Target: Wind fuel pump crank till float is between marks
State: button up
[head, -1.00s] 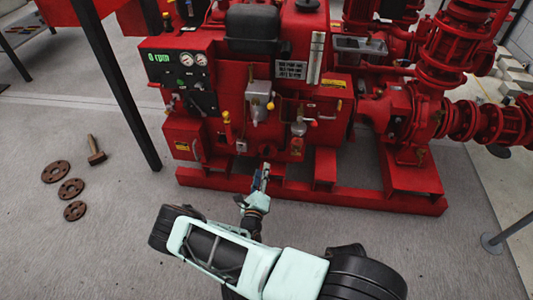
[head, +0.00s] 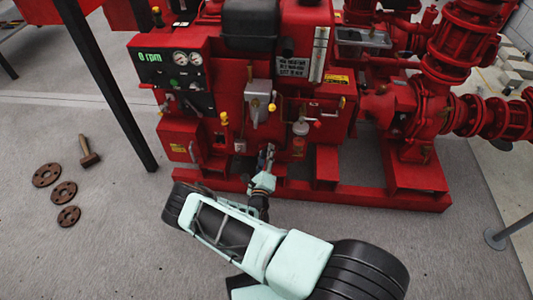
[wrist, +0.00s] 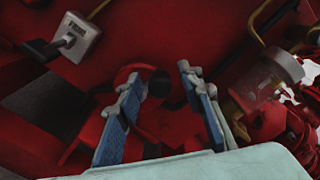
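The red pumpset (head: 225,45) stands ahead. My gripper (head: 269,152) is at its lower front, below a grey box with a yellow knob (head: 258,100). In the wrist view my gripper (wrist: 165,105) is open, with its two blue-padded fingers apart. A red part with a dark round end (wrist: 152,80) shows between and beyond the fingers; I cannot tell whether it is the crank or whether the fingers touch it. A clear bowl-like fitting (wrist: 268,76) is to the right, possibly the float's housing. No float or marks can be made out.
A dark post (head: 108,85) stands left of the pumpset. Rusty flanges (head: 63,192) and a hammer-like tool (head: 88,152) lie on the floor at left. Red pipework (head: 440,100) fills the right. Yellow and red handles stick out near my gripper.

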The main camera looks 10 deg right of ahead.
grip_shut()
jog(key=shift+s+d+m+p, duration=0.1)
jog(key=shift+d+m+p, duration=0.25)
jog(key=shift+m, duration=0.3)
jog(key=shift+s+d+m+p, duration=0.15)
jog(key=shift+m+p, duration=0.25)
jog(key=shift+m, duration=0.25)
notch_tip(320, 180, down, 8)
jog(key=d+m+b, duration=0.1)
jog(key=m, duration=2.6)
jog(key=shift+f+b, duration=0.25)
jog(key=shift+b, duration=0.05)
jog(key=shift+s, duration=0.1)
